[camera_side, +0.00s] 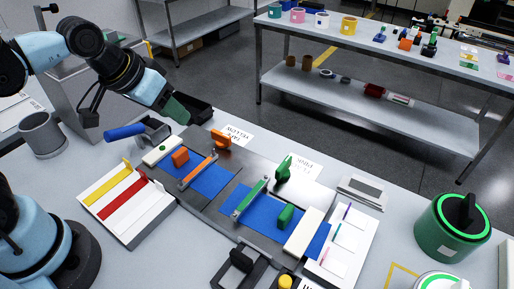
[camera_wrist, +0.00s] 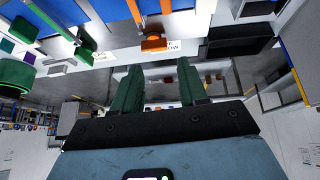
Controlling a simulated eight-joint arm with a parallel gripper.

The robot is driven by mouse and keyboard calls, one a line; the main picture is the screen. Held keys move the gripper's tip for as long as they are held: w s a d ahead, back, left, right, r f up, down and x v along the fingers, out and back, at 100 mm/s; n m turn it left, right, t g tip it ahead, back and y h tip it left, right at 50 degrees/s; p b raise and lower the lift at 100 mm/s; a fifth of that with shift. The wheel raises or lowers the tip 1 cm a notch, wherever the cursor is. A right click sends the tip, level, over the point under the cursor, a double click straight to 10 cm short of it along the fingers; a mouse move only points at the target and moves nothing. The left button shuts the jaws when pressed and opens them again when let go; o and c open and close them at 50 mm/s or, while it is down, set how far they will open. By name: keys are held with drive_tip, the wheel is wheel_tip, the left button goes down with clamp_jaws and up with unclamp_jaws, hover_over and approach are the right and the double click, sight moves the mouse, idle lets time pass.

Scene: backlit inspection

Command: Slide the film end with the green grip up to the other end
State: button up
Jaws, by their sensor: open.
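In the side view, a blue film piece (camera_side: 261,214) on the right bears a green block grip (camera_side: 285,216). Another blue film piece (camera_side: 213,181) on the left bears an orange block grip (camera_side: 180,158). A grey gap separates the two pieces. A green-handled clamp (camera_side: 283,170) and an orange-handled clamp (camera_side: 221,139) stand behind them, with bars across the films. My gripper (camera_side: 178,109) is up and behind the work, left of the orange clamp, away from the green grip. In the wrist view its green fingers (camera_wrist: 159,66) are apart and empty.
A white tray with yellow and red strips (camera_side: 125,202) lies at left. A white panel (camera_side: 343,243) and a green canister (camera_side: 452,230) are at right. Black fixtures (camera_side: 243,262) sit in front.

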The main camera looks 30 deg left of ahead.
drive_tip(key=w+d+r+g, duration=0.2)
drive_tip(key=w+d+g, duration=0.1)
drive_tip(key=d, duration=0.9)
drive_tip(key=g, duration=0.3)
hover_over(287, 211)
drive_tip(key=f, duration=0.1)
drive_tip(key=shift+y, duration=0.4)
wheel_tip(287, 211, down, 12)
drive_tip(key=shift+r, duration=0.1)
